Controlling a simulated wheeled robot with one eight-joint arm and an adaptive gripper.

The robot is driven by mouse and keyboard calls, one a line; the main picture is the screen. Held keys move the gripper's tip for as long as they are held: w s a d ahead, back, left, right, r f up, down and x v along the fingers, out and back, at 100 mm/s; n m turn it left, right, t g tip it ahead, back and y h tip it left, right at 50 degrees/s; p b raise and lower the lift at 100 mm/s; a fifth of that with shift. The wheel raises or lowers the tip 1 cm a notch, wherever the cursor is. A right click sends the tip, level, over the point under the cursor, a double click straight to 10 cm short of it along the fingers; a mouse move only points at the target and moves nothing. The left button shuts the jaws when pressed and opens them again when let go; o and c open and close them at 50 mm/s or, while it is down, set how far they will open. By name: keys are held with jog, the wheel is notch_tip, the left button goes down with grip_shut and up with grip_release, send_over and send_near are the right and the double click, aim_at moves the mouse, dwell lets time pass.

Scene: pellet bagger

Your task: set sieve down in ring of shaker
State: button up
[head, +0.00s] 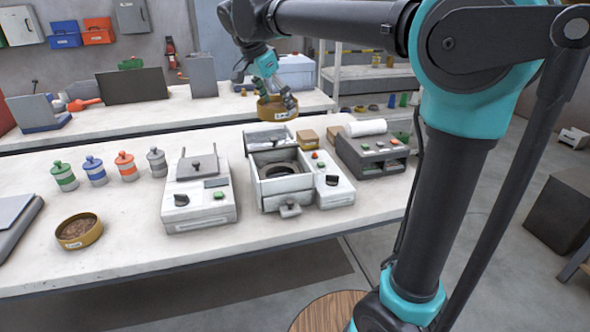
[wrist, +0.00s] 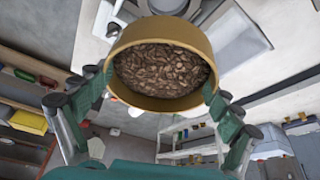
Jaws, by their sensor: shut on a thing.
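My gripper (head: 276,94) is shut on a round tan sieve (head: 277,110), with one finger on each side of its wall. In the wrist view the sieve (wrist: 165,28) is full of brown pellets. The gripper holds it in the air above and behind the shaker (head: 284,188), apart from it. The shaker is a pale box with a dark ring (head: 281,169) in its open well, which looks empty. A raised panel stands at its back, and a green button and dark knob are on its right side.
A second tan sieve (head: 79,243) with brown contents sits at the table's front left. Several coloured jars stand farther left.

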aim_at(284, 172)
notch_tip(284, 172, down, 20)
jog(key=shift+r, duration=0.15)
dwell(0.3)
jog(key=o, duration=0.8)
jog(key=shift+c, duration=0.2)
jog(key=shift+o, duration=0.8)
jog(key=shift+r, duration=0.15)
jog(key=v, duration=1.1)
jog(key=shift+a+r, duration=0.15)
jog(key=shift+r, duration=0.15)
jog(key=shift+s, duration=0.1)
